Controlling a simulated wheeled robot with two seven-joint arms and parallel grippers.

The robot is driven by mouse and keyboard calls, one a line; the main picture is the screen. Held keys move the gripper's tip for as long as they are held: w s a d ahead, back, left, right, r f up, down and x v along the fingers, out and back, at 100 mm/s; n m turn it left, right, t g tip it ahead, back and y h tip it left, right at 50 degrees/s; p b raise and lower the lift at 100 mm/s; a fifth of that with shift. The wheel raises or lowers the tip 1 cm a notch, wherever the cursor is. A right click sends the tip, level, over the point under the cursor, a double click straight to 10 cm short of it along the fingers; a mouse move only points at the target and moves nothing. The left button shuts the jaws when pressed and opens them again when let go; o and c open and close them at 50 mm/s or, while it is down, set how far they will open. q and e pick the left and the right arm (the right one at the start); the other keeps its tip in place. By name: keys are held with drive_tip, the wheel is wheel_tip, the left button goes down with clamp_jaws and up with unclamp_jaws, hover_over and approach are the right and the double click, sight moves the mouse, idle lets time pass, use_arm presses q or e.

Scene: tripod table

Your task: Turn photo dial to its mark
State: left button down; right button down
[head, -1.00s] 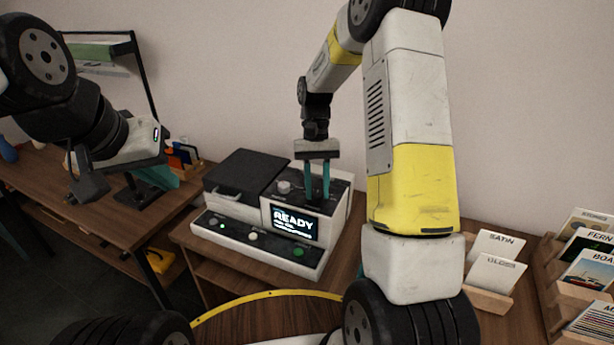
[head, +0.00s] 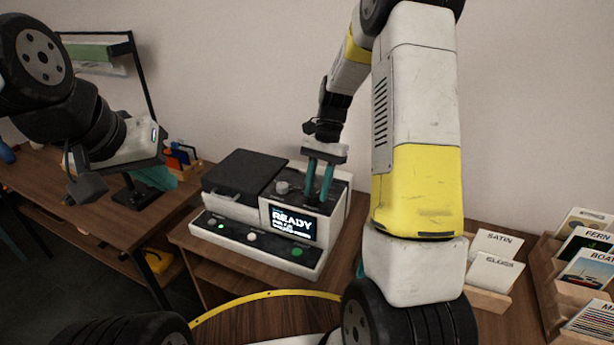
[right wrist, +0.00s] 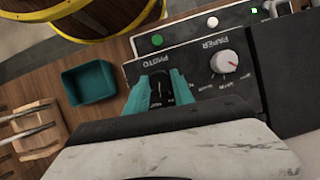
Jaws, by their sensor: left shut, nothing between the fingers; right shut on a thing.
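The photo dial (right wrist: 159,88) is a dark knob on the machine's black top panel, beside the printed word PHOTO in the right wrist view. My right gripper (right wrist: 163,92) is shut on it, with one teal finger on each side. In the head view, my right gripper (head: 318,200) reaches down to the right part of the machine (head: 255,240), and the dial is mostly hidden by the fingers. The dial's mark and pointer are too small to read surely. My left gripper (head: 155,178) hangs at the left over the other table, shut and empty.
A white paper dial (right wrist: 224,62) sits beside the photo dial; it also shows in the head view (head: 282,187). The screen (head: 292,223) reads READY. Green and white buttons line the front. A teal tray (right wrist: 88,83) and card racks (head: 490,295) stand to the machine's right in the head view.

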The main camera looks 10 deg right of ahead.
idle(0.3)
drive_tip(key=c, duration=1.1)
unclamp_jaws()
drive_tip(key=shift+r, duration=0.1)
drive_tip(key=v, duration=0.7)
drive_tip(key=shift+w+d+r, duration=0.1)
drive_tip(key=shift+w+r, duration=0.05)
drive_tip(key=shift+r, duration=0.15)
